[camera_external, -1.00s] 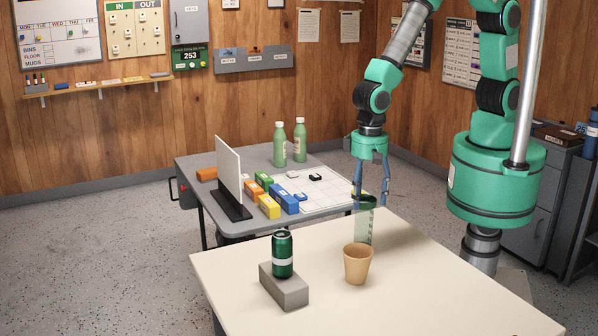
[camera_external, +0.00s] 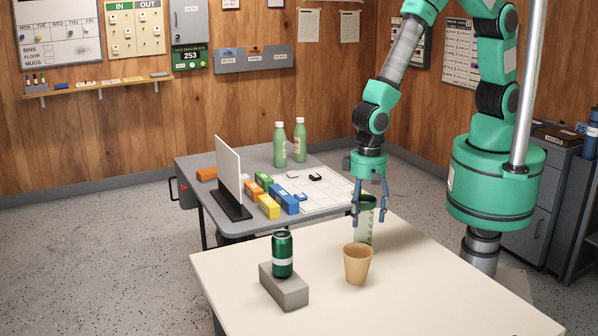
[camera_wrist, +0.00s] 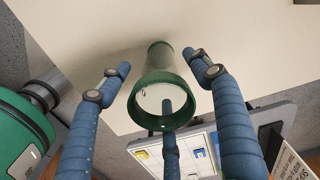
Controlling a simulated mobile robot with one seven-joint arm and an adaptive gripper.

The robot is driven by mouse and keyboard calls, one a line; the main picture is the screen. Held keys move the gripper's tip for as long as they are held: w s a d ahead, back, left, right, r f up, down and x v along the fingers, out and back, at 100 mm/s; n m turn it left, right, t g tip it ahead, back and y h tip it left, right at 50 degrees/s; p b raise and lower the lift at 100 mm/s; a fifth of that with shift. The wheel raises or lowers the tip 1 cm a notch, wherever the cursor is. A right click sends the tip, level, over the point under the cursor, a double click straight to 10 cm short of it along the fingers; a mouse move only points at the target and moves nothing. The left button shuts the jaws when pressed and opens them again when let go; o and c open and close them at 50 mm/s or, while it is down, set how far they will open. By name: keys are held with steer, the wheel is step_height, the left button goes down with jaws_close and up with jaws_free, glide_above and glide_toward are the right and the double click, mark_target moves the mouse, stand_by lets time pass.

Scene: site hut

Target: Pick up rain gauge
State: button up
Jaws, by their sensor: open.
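The rain gauge (camera_external: 364,228) is a clear greenish tube with a dark green rim, standing upright on the pale near table. In the wrist view I see the gauge (camera_wrist: 162,105) at the picture's middle, its round rim facing the camera. My gripper (camera_external: 369,208) is open, pointing down with its blue fingers around the top of the gauge. In the wrist view, fingers of my gripper (camera_wrist: 160,70) lie left and right of the gauge, apart from it. A third finger overlaps the rim from below; I cannot tell whether it is inside or outside the tube.
A tan cup (camera_external: 357,264) stands just in front of the gauge. A green can (camera_external: 282,254) stands on a grey block (camera_external: 290,292) further left. Behind, a grey table (camera_external: 190,165) holds coloured blocks, a white panel (camera_external: 229,170) and two green bottles (camera_external: 290,144). The near table's right side is clear.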

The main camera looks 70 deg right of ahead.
mark_target(365, 222)
steer(key=shift+f, duration=1.55)
steer(key=c, duration=1.2)
steer(key=shift+c, duration=0.2)
steer(key=shift+r, duration=0.15)
steer(key=shift+r, duration=0.55)
step_height(365, 222, up, 2)
steer(key=shift+r, duration=0.1)
steer(key=s+d+r+p, duration=0.1)
steer(key=s+d+p, duration=0.1)
steer(key=s+d, duration=0.9)
steer(key=shift+d+r, duration=0.2)
steer(key=shift+d, duration=0.2)
